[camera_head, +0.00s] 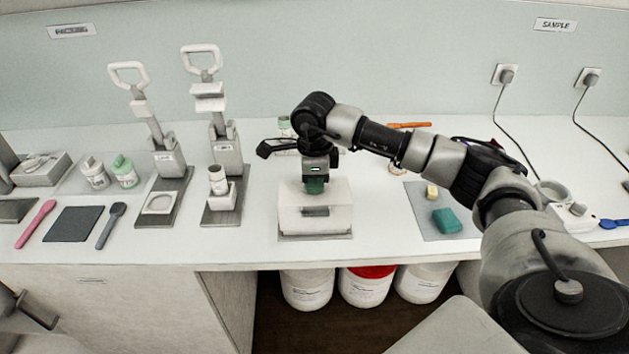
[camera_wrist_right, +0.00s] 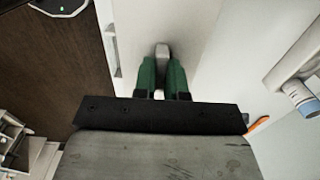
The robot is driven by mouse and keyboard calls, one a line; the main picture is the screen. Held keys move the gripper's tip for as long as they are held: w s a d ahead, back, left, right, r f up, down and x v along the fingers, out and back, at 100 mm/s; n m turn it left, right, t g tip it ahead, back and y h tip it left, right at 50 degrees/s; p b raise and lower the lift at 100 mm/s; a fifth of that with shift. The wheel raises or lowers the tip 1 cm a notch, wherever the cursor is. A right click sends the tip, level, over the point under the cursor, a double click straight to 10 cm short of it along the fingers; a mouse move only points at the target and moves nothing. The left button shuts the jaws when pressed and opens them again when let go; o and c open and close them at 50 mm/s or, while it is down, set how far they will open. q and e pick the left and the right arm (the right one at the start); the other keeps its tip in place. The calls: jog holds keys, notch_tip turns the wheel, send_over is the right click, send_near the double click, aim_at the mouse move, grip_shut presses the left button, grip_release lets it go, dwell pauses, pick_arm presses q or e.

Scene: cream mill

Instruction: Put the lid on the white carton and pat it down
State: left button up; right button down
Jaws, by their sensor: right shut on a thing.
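The white carton (camera_head: 315,222) stands on a grey mat near the front edge of the counter, with a dark gap across its front. My right gripper (camera_head: 315,186) points down onto its top. Its green fingers (camera_wrist_right: 162,75) are shut on a small pale grey knob (camera_wrist_right: 162,52) above a flat white surface in the right wrist view. I take the knob to be the lid's; the lid cannot be told apart from the carton top. Whether the lid touches the carton all round is hidden.
Two lever presses (camera_head: 163,160) (camera_head: 226,150) stand left of the carton. A teal block (camera_head: 447,220) and a small yellow block (camera_head: 432,191) lie on a mat to the right. Several white tubs (camera_head: 307,289) stand under the counter. Bare counter (camera_head: 378,215) lies just right of the carton.

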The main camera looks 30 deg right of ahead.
grip_release()
dwell(0.8)
jog(key=shift+r, duration=0.1)
jog(key=shift+r+p, duration=2.15)
jog(key=shift+r, duration=1.25)
